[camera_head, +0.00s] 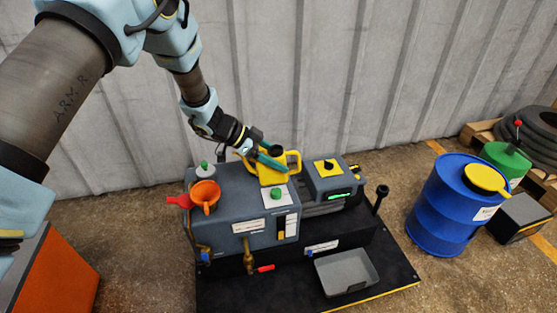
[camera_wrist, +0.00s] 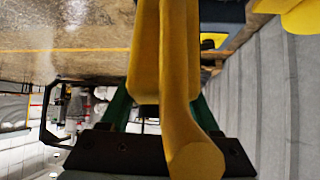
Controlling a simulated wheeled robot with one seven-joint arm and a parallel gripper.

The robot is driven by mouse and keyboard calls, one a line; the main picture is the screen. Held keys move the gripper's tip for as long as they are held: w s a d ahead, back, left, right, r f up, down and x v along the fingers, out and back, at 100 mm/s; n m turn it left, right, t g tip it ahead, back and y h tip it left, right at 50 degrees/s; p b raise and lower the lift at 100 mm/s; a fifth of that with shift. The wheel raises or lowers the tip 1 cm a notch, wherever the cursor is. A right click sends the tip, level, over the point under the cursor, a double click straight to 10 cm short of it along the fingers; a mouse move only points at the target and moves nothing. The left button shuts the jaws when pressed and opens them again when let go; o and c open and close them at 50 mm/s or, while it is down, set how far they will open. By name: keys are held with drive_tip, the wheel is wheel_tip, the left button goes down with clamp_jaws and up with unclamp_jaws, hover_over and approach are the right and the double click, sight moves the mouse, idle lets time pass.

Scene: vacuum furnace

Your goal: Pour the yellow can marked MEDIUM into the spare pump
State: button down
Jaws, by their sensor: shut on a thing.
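My gripper (camera_head: 262,160) is shut on the yellow can (camera_head: 293,158). The wrist view shows its green fingers on either side of the yellow can's handle (camera_wrist: 178,80). In the head view the can is at the top of the grey pump (camera_head: 225,205), towards its back; I cannot tell whether it touches the pump. A black cap or opening shows on the can; no marking is readable. An orange funnel (camera_head: 205,193) sits on the pump's left top, left of and apart from the can. The funnel has a red piece at its left.
A green knob (camera_head: 276,193) and yellow-topped box (camera_head: 327,168) are on the pump. A grey tray (camera_head: 347,272) lies on the black base. A blue drum (camera_head: 452,210) and green can (camera_head: 503,158) stand right. An orange cabinet (camera_head: 55,275) is at left, a corrugated wall behind.

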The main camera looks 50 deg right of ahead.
drive_tip(key=shift+g+h, duration=0.6)
drive_tip(key=shift+g, duration=0.1)
drive_tip(key=shift+w+a+f+b, duration=0.35)
drive_tip(key=shift+w+a+b, duration=0.4)
drive_tip(key=shift+w+b, duration=0.2)
drive_tip(key=shift+w+a+f+b, duration=0.35)
drive_tip(key=shift+w+a+b, duration=0.45)
drive_tip(key=shift+b, duration=0.2)
drive_tip(key=shift+w+a+f+b, duration=0.35)
drive_tip(key=shift+w+a+b, duration=0.35)
drive_tip(key=shift+w+b, duration=0.25)
drive_tip(key=shift+a+r+g+h+b, duration=0.1)
drive_tip(key=shift+r+g+h+b, duration=0.55)
drive_tip(key=shift+r+b, duration=0.5)
drive_tip(key=shift+a+r+g+h+b, duration=0.1)
drive_tip(key=shift+r+g+h+b, duration=0.45)
drive_tip(key=shift+r+g+b, duration=0.5)
drive_tip(key=shift+w+a+r+g+h+b, duration=0.15)
drive_tip(key=shift+w+r+g+h+b, duration=0.15)
drive_tip(key=shift+r+b, duration=0.35)
drive_tip(key=shift+w+a+r+g+h+b, duration=0.1)
drive_tip(key=shift+r+g+h+b, duration=0.1)
drive_tip(key=shift+r+h+b, duration=0.45)
drive_tip(key=shift+w, duration=0.1)
drive_tip(key=shift+w+a+r+g+h+b, duration=0.2)
drive_tip(key=shift+r+g+h, duration=0.05)
drive_tip(key=shift+r+g, duration=0.15)
drive_tip(key=shift+w+a+r+g+h+b, duration=0.15)
drive_tip(key=shift+r+g+h, duration=0.05)
drive_tip(key=shift+r+g, duration=0.2)
